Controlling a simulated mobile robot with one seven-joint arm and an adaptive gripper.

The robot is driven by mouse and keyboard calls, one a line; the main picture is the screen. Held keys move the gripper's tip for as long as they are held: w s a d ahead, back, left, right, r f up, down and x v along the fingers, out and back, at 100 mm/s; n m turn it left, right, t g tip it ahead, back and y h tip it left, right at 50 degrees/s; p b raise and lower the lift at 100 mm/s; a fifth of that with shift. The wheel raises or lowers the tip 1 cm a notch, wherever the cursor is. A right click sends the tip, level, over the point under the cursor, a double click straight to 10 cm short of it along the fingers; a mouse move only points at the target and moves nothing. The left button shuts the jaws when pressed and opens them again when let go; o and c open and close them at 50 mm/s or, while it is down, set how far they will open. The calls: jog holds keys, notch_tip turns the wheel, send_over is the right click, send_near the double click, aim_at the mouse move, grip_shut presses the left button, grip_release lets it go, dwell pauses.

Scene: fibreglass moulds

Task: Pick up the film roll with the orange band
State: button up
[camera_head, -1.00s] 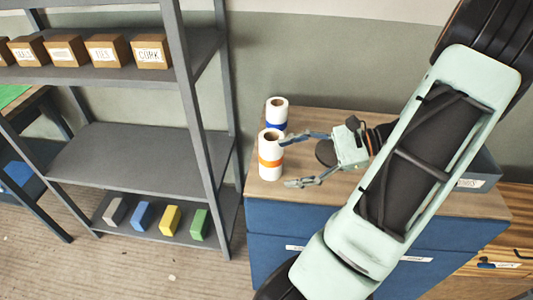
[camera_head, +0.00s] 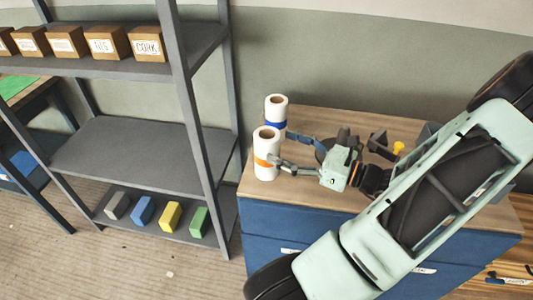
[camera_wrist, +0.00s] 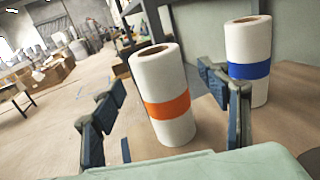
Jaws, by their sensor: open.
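The film roll with the orange band (camera_head: 266,153) stands upright at the left end of the wooden cabinet top. It is white with a brown core, and it also shows in the wrist view (camera_wrist: 165,96). A second white roll with a blue band (camera_head: 276,112) stands just behind it; in the wrist view it is to the right (camera_wrist: 248,58). My gripper (camera_head: 291,154) is open and points left at the orange-banded roll. In the wrist view the roll stands between my two spread fingers (camera_wrist: 172,122), with a gap visible on both sides.
A grey shelf unit (camera_head: 130,148) stands left of the cabinet (camera_head: 305,232), holding several labelled boxes above and coloured blocks (camera_head: 171,216) below. A yellow-topped item (camera_head: 398,148) and dark objects are on the cabinet behind my gripper.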

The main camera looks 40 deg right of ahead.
aim_at(267, 141)
jog(key=x, duration=0.5)
jog(key=shift+w+a+p, duration=0.15)
jog(key=shift+a+p, duration=0.05)
jog(key=shift+p, duration=0.15)
jog(key=c, duration=1.5)
jog(key=shift+r, duration=0.1)
jog(key=shift+c, duration=0.9)
jog(key=shift+r, duration=0.15)
